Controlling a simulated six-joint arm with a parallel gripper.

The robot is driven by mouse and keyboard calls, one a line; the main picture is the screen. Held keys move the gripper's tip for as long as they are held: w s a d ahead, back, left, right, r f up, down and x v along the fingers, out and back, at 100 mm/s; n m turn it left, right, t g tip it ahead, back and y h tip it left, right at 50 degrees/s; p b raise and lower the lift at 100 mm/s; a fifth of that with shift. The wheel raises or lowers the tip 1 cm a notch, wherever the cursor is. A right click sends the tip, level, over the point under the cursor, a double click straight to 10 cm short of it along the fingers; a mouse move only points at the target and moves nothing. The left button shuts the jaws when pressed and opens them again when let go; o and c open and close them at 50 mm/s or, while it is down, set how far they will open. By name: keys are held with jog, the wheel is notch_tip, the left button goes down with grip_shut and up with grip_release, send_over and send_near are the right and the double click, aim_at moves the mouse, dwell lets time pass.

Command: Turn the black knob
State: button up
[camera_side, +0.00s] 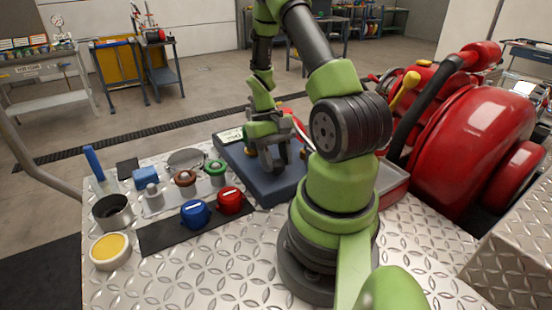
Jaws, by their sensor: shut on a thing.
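My gripper (274,163) points down over the dark blue box (241,168) in the middle of the table. Its fingers are shut on a small dark thing low on the box's top, which looks to be the black knob. The fingers hide most of it, so its turn angle cannot be told. A pale label plate (230,136) lies on the box's back left corner.
Red machinery (465,140) stands at the right. The front plate is clear.

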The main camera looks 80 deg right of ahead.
jog(key=m+t+y, duration=0.1)
jog(key=m, duration=0.3)
jog(key=shift+m, duration=0.3)
jog(key=shift+s+m+t, duration=0.1)
jog(key=shift+m+t, duration=0.9)
jog(key=shift+m, duration=1)
jog(key=o, duration=0.9)
jog(key=v, duration=1)
jog(key=shift+d, duration=0.15)
